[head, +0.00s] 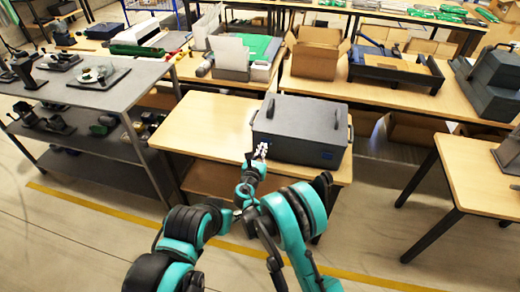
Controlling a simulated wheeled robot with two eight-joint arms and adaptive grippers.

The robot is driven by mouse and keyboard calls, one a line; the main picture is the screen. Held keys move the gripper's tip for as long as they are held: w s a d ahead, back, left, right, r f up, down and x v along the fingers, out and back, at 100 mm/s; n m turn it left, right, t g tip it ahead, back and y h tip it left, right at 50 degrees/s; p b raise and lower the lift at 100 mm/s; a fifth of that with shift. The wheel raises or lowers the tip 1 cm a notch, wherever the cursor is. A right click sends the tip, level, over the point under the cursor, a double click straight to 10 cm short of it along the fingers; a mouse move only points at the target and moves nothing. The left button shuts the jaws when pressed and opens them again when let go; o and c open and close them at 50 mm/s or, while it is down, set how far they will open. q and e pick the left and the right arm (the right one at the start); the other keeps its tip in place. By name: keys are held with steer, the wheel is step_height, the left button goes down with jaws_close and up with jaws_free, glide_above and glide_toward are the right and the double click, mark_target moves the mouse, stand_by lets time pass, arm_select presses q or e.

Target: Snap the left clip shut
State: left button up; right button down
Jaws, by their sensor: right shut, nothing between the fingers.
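A dark grey lidded box (305,122) stands on a light wooden table (205,112), with its lid down on it. A small blue clip (327,155) shows on the right part of its front face. My right gripper (261,151) is shut and empty at the left part of the front face, very close to it. The left clip is mostly hidden behind the fingers, and I cannot tell whether it is open or shut, or whether the fingers touch it. My left gripper cannot be made out in the head view.
A grey shelf rack (135,95) with metal parts stands close on the left. Behind the box, a table holds an open cardboard box (315,55) and a grey bin (231,70). Another wooden table (475,175) stands to the right, across a floor gap. The tabletop left of the box is clear.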

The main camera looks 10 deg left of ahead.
mark_target(264, 141)
steer(key=r+g+p, duration=0.1)
steer(key=w+r+g+p, duration=0.1)
steer(key=r+g+p, duration=0.1)
steer(key=shift+w+d, duration=0.15)
steer(key=shift+w, duration=0.1)
steer(key=shift+w+r+g+p, duration=0.2)
steer(key=shift+w+g+p, duration=0.2)
steer(key=shift+g, duration=0.25)
steer(key=shift+w+r+g+p, duration=0.15)
steer(key=shift+w+g+p, duration=0.1)
steer(key=shift+g+p, duration=0.3)
steer(key=shift+w+r+g, duration=0.15)
steer(key=shift+w+g, duration=0.4)
steer(key=shift+g, duration=0.25)
steer(key=shift+r+p, duration=0.15)
steer(key=shift+p, duration=0.15)
steer(key=shift+r+p, duration=0.3)
steer(key=shift+r, duration=0.4)
